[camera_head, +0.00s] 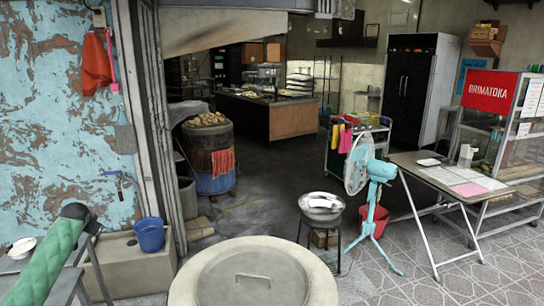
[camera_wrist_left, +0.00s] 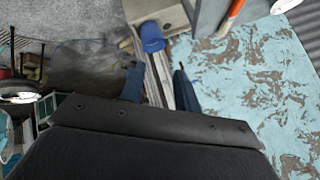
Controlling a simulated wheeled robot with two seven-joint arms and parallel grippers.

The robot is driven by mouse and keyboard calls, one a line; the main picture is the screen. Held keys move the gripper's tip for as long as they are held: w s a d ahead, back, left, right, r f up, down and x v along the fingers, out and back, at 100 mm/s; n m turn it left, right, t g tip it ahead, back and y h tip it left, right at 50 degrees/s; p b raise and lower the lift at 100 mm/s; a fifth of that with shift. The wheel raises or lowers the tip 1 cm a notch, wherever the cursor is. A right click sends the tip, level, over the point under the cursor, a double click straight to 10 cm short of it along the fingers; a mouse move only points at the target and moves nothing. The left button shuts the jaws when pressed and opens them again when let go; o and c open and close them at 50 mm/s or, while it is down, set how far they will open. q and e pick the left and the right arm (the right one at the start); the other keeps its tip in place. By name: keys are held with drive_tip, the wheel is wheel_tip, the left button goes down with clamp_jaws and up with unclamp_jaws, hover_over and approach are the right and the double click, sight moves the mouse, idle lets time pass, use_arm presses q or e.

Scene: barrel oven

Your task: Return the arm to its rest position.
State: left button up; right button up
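My left gripper (camera_wrist_left: 158,80) shows in the left wrist view. Its two dark fingers stand apart, with nothing between them but background. The dark gripper body fills the bottom of that view. Neither arm and neither gripper shows in the head view. The round pale barrel oven (camera_head: 192,284) stands at the bottom middle of the head view. Its round lid (camera_head: 252,282), with a handle, lies on top. My right gripper is in neither view.
A blue bucket (camera_head: 149,234) sits on a concrete trough (camera_head: 130,269) at left; the bucket also shows in the wrist view (camera_wrist_left: 152,38). A stool with a metal bowl (camera_head: 321,207), a turquoise fan (camera_head: 378,172) and a folding table (camera_head: 408,159) stand to the right. Tiled floor is open at lower right.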

use_arm(q)
drive_tip(key=w+a+r+n+t+y, duration=0.1)
drive_tip(key=a+r+n+t+y, duration=0.1)
drive_tip(key=a+r+y, duration=0.25)
drive_tip(key=s+d+f+m+g+h, duration=0.1)
drive_tip(key=s+d+f+h, duration=0.1)
drive_tip(key=s+d+f, duration=1)
drive_tip(key=s+d+f+g+h, duration=0.15)
drive_tip(key=d+f, duration=0.55)
drive_tip(key=f, duration=1)
drive_tip(key=s+d+f+m+g+h, duration=0.1)
drive_tip(key=s+d+f+h, duration=0.1)
drive_tip(key=s+d+f, duration=1)
drive_tip(key=s+d+f+g+h, duration=0.1)
drive_tip(key=s+d+f, duration=0.6)
drive_tip(key=s, duration=0.5)
drive_tip(key=s+d+f+g+h, duration=0.1)
drive_tip(key=s+d+f+g, duration=0.1)
drive_tip(key=s+d+f, duration=0.6)
drive_tip(key=s+d+f+g+h, duration=0.1)
drive_tip(key=s+d+f, duration=0.6)
drive_tip(key=s, duration=1.1)
drive_tip(key=d+g, duration=0.1)
drive_tip(key=d, duration=0.2)
drive_tip(key=shift+d+f, duration=0.15)
drive_tip(key=shift+d, duration=0.25)
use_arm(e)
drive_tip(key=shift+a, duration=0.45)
